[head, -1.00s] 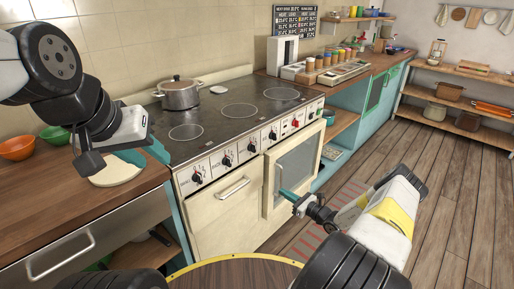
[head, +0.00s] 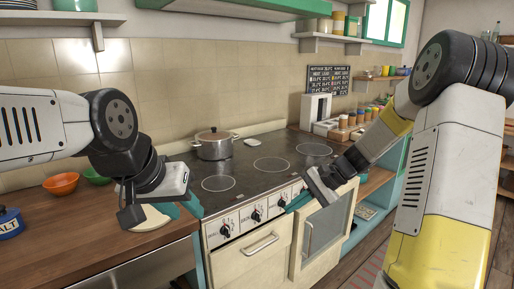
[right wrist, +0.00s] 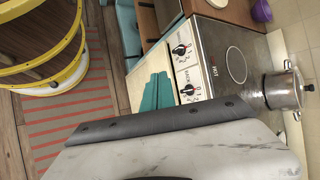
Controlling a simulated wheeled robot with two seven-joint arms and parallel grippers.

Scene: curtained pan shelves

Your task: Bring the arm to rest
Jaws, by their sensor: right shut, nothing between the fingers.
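My right gripper (head: 300,202) is in front of the stove, near the top of the glass-windowed oven door (head: 325,232). Its teal fingers are together with nothing between them. In the right wrist view these fingers (right wrist: 157,92) show in front of the stove front. I cannot tell whether they touch it. My right arm is bent, with its elbow high at the right. My left gripper (head: 188,204) hangs above the wooden counter at the left, by a pale round board. Its fingers are mostly hidden behind the wrist, so their opening cannot be told.
A lidded steel pot (head: 215,147) stands on the black stove top (head: 240,175). Orange (head: 61,183) and green (head: 96,176) bowls and a blue salt jar (head: 9,222) are on the counter (head: 100,240). Shelves run above. The floor beside the stove has a striped mat (right wrist: 65,130).

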